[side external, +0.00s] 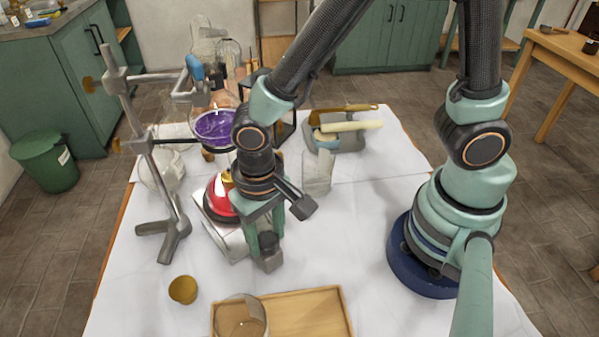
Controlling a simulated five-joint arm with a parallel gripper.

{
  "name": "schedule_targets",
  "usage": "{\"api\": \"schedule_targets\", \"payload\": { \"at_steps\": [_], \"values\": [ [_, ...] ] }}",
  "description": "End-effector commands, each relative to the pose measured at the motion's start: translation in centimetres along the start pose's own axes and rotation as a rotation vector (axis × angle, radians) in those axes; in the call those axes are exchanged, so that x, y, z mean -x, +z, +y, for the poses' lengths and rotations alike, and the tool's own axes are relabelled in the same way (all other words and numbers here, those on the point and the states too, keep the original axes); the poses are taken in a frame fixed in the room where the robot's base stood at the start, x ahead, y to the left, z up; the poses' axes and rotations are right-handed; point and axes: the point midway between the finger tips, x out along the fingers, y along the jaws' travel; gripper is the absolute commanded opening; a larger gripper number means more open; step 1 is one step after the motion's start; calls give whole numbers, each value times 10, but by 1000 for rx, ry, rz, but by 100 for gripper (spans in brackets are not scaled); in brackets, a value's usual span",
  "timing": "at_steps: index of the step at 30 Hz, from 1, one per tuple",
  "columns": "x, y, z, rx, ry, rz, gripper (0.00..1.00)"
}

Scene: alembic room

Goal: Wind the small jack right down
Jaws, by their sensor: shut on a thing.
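The small jack (231,241) is a silvery metal stand on the white-covered table, left of centre. A red, round-bodied burner (219,196) with a brass top stands on it. My gripper (267,259) points down at the jack's right front side and is shut on a small grey part there, which looks like the jack's knob. The fingers hide most of that part and the jack's right side. How high the jack's top stands is hard to tell from here.
A metal stand (150,150) at left holds a bowl of purple liquid (212,127) above the burner. A glass beaker (317,172) stands right of my gripper. A wooden tray (310,312), a glass vessel (240,318) and a brass cup (183,289) are in front.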

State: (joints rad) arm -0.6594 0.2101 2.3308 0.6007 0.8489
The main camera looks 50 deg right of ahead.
Motion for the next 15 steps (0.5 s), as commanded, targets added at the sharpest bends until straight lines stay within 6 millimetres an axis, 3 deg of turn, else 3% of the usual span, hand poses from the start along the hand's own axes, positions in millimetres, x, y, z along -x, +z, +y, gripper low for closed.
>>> {"api": "schedule_targets", "payload": {
  "at_steps": [15],
  "values": [
    [1, 0, 0, 360, 0, 0, 0]
  ]
}}
